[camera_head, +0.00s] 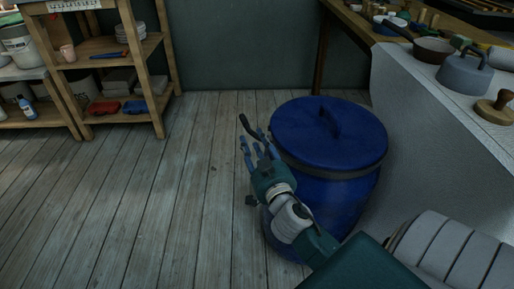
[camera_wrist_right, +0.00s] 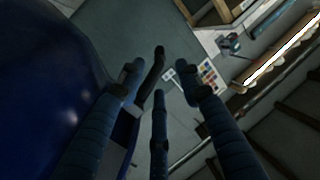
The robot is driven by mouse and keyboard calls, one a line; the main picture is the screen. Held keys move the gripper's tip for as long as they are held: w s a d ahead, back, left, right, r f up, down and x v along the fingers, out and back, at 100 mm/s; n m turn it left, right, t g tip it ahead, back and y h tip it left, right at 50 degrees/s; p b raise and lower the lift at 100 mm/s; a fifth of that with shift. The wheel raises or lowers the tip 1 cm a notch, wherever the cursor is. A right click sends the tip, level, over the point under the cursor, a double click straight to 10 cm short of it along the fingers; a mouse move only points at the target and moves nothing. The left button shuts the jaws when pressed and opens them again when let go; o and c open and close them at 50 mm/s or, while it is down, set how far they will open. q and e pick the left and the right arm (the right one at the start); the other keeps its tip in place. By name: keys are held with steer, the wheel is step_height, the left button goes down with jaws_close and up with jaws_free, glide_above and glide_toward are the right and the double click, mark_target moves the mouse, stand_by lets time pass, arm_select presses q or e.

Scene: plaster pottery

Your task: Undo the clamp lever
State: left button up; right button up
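A blue drum (camera_head: 340,200) with a domed blue lid (camera_head: 315,125) stands on the floor, a dark clamp band (camera_head: 345,172) around its rim. The dark clamp lever (camera_head: 248,126) sticks out at the drum's left side, its end bent upward. My right gripper (camera_head: 254,147) is beside the drum, just below the lever in the head view. In the right wrist view its blue fingers (camera_wrist_right: 160,85) are spread, with the lever (camera_wrist_right: 153,75) showing between the left and middle ones. I cannot tell whether they touch it. My left gripper is not in view.
A wooden shelf (camera_head: 108,50) with pots and tools stands at the back left. The plank floor (camera_head: 160,200) left of the drum is clear.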

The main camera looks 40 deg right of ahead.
steer(key=v, duration=0.2)
steer(key=shift+s+a, duration=0.1)
steer(key=shift+s, duration=0.15)
